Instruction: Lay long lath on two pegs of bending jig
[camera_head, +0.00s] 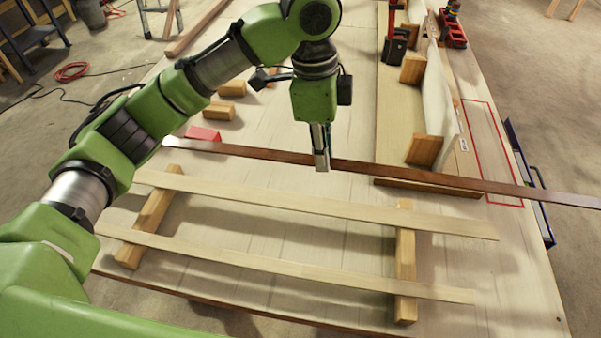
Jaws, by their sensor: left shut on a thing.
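The long dark brown lath (400,173) runs across the table from the left to beyond the picture's right edge. My left gripper (320,163) points down and is shut on this lath near its middle. The bending jig (392,115) is a pale board at the upper right. Wooden blocks (412,68) stand on the board, with another block (423,150) nearer to me, beside a pale curved strip (437,95). The lath passes in front of the near block. I cannot tell whether it touches the jig. My right gripper is not in view.
Two pale laths (300,203) lie across two wooden bearers (405,245) at the front of the table. Small wooden blocks (218,111) and a red block (203,134) lie behind the lath. Red clamps (452,28) stand at the back right. A red outline (494,150) marks the right side.

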